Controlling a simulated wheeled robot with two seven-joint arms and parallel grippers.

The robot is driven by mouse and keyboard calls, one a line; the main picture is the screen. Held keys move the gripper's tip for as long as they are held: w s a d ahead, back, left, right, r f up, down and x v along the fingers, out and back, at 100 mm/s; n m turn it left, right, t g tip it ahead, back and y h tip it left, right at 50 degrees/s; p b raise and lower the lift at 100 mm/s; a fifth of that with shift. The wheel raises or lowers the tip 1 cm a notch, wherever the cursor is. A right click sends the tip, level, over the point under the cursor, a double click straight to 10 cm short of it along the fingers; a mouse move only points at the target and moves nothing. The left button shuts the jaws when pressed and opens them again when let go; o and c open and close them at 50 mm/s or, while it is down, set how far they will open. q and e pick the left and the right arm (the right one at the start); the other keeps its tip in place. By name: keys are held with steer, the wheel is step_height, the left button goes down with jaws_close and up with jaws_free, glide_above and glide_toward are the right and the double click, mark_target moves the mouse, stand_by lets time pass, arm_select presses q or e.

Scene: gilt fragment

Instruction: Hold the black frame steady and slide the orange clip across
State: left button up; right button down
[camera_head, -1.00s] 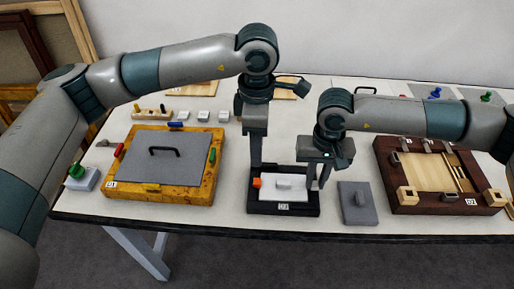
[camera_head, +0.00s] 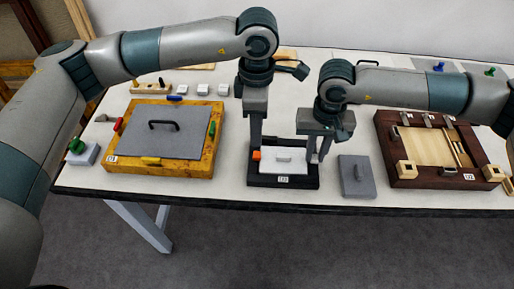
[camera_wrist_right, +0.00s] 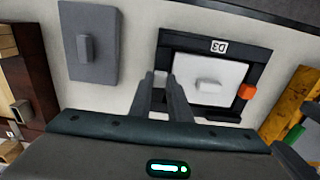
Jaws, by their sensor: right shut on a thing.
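The black frame (camera_head: 283,182), labelled D3, lies on the table around a white plate (camera_head: 298,157) with a raised handle. The orange clip (camera_head: 256,155) sits on the frame's left side; it also shows in the right wrist view (camera_wrist_right: 247,91). My left gripper (camera_head: 257,146) points down at the frame's left side, right by the clip; its fingers overlap, so its opening is unclear. My right gripper (camera_head: 319,157) is shut on the frame's right side. In the right wrist view its fingers (camera_wrist_right: 162,80) straddle the frame's edge.
A grey plate with a handle (camera_head: 357,176) lies just right of the frame. A yellow wooden box with a grey lid (camera_head: 205,157) stands at left, a dark wooden tray (camera_head: 440,179) at right. Small white blocks (camera_head: 203,90) lie behind. The table's front edge is close.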

mark_target(257, 154)
arm_select(q)
step_height(257, 154, down, 9)
steer(key=shift+f, duration=0.1)
stand_by(0.3)
